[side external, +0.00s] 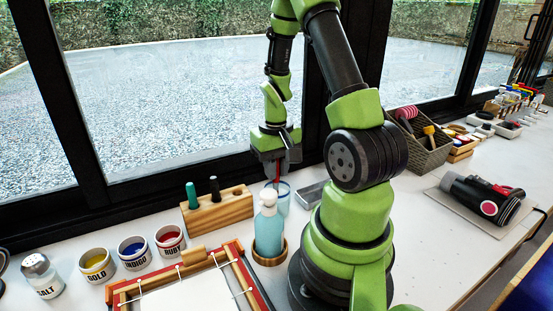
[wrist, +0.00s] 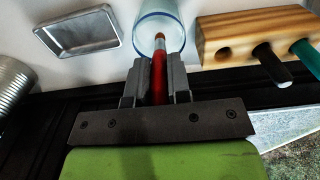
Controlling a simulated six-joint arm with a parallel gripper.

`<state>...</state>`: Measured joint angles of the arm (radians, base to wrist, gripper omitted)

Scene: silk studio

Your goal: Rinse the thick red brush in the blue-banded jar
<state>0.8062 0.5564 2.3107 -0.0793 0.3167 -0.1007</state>
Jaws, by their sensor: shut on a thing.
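My gripper (side external: 277,168) is shut on the thick red brush (wrist: 158,78), which points down between the fingers. The brush also shows as a short red piece (side external: 278,180) under the fingers in the side view. The clear jar with a blue rim band (wrist: 150,14) lies beyond the brush tip in the wrist view. In the side view the jar (side external: 284,200) stands directly below my gripper, partly hidden by a pump bottle. The brush's lower end overlaps the jar's mouth in both views; I cannot tell how deep it reaches.
A wooden brush block (side external: 218,209) with a green and a black handle stands left of the jar; one hole is empty. A pump bottle (side external: 268,232) stands in front. A metal tray (wrist: 80,32) lies beside the jar. Paint pots and a frame are at left.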

